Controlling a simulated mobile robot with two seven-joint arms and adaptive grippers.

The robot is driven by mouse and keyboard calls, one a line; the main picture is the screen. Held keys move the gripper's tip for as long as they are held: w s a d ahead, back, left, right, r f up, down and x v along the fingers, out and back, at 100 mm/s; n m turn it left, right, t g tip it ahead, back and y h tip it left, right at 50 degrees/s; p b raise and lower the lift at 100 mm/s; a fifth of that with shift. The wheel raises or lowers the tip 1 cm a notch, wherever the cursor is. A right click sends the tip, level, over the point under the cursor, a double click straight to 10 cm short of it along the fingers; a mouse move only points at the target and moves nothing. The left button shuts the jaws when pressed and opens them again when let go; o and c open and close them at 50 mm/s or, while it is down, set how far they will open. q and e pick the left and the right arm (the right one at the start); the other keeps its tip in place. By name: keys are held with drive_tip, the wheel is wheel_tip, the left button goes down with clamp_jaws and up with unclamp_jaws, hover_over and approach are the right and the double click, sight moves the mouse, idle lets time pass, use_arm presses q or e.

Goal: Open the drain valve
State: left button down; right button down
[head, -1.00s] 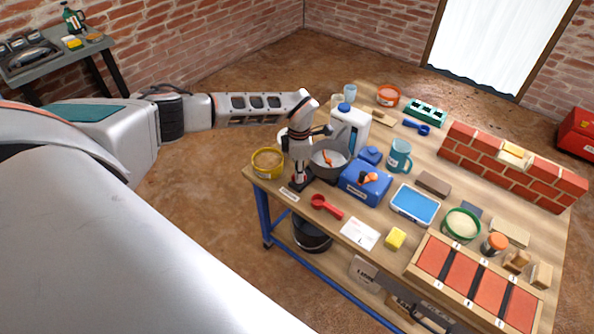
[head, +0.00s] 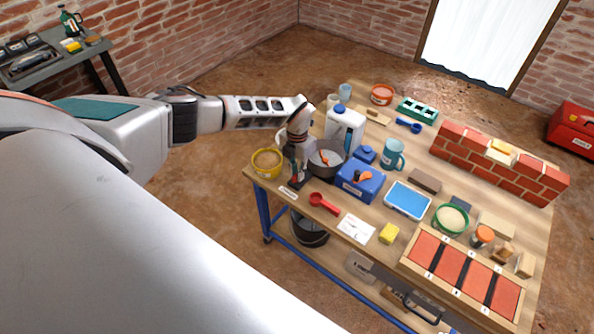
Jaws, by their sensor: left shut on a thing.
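My left gripper (head: 295,181) points down at the front left of the workbench, between the yellow tub and the grey pot. It is shut on a small dark and red fitting at the table edge, which seems to be the drain valve. The gripper and wrist mostly hide this fitting, and I cannot tell how its handle is turned. The grey pot (head: 326,160) stands just right of the gripper with an orange item in it. A small white label (head: 288,192) lies on the table edge below the gripper. My right gripper is not in view.
The yellow tub (head: 267,162) is close on the left. A blue box (head: 359,181), a white jug (head: 346,127) and a red scoop (head: 323,203) are close on the right. A black bucket (head: 310,229) stands under the bench. Floor left of the bench is free.

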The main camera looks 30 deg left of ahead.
use_arm(q)
drive_tip(key=shift+n, duration=0.3)
drive_tip(key=c, duration=2.1)
unclamp_jaws()
wheel_tip(320, 180, up, 12)
drive_tip(key=shift+f, duration=0.1)
